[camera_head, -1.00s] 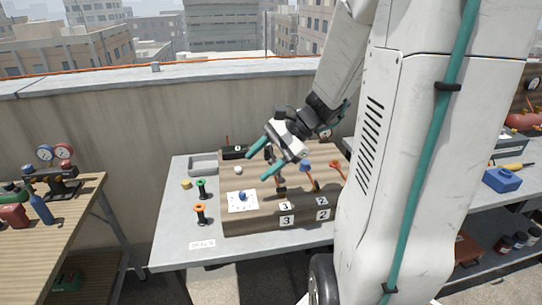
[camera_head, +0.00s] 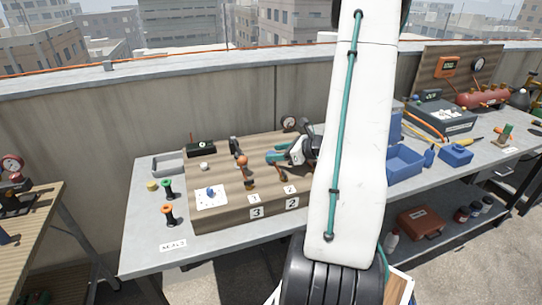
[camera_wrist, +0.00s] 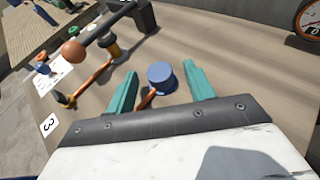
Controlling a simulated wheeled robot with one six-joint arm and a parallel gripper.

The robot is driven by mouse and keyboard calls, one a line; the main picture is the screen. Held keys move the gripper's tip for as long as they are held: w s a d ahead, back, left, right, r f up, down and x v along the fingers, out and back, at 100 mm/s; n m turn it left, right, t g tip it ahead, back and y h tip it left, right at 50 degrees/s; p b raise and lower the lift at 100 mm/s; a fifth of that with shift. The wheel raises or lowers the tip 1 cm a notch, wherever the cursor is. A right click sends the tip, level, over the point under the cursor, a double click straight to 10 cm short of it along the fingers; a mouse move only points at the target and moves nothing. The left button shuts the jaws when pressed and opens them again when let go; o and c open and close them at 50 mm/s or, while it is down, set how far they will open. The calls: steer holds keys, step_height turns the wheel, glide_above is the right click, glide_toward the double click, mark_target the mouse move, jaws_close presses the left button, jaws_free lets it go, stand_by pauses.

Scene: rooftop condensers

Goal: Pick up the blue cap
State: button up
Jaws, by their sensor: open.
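The blue cap (camera_wrist: 161,76) is a short round cylinder atop a copper pipe, seen in the wrist view. My gripper (camera_wrist: 161,70) has two teal fingers, open, one on each side of the cap with a visible gap to both; it is not gripped. In the head view my gripper (camera_head: 277,157) is low over the wooden board (camera_head: 240,213), reaching in from the right. The cap there is hidden behind my gripper and arm.
On the board stand a copper ball (camera_wrist: 73,52), a black bracket (camera_wrist: 130,18) and a gauge (camera_wrist: 309,18). A white card (camera_head: 205,202) bears a small blue piece (camera_head: 211,191). Green (camera_head: 168,189) and orange (camera_head: 168,214) spools stand left. A blue bin (camera_head: 403,163) is right.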

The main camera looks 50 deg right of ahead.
steer(key=shift+x, duration=1.4)
steer(key=c, duration=1)
steer(key=shift+r, duration=0.2)
